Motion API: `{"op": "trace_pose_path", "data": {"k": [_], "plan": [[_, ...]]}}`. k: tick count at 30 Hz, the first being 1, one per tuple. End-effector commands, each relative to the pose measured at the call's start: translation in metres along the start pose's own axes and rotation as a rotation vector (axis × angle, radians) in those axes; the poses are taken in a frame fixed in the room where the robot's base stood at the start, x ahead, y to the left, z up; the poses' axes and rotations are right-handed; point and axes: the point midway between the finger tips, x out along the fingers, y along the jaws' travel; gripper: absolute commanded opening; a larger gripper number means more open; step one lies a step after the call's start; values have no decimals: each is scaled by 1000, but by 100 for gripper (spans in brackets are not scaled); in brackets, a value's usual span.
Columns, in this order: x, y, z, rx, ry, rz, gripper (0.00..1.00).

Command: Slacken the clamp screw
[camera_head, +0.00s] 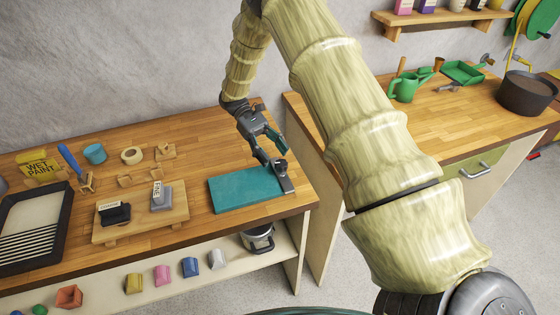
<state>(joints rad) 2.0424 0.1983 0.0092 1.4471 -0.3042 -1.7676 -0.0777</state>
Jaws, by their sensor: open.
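A grey metal clamp (286,184) sits at the right end of a flat teal board (240,190) on the wooden workbench. A small dark upright part at the clamp's far end looks like its screw (281,165), but it is too small to make out clearly. My gripper (270,158) points down just above and behind that part, its fingers apart. Nothing shows between the fingers. I cannot tell whether a finger touches the clamp.
A wooden rack (140,226) with labelled blocks stands left of the board. A teal cup (94,153) and tape roll (131,155) sit behind. A second bench (440,120) stands right, past a gap.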

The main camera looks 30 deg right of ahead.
Motion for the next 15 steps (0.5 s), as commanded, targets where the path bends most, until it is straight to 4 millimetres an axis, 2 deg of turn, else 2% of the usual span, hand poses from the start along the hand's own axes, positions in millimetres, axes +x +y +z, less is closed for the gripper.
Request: {"op": "trace_pose_path", "data": {"k": [6, 15], "plan": [[-40, 0, -1, 1, 2, 1, 56], [-68, 0, -1, 0, 0, -1, 56]]}}
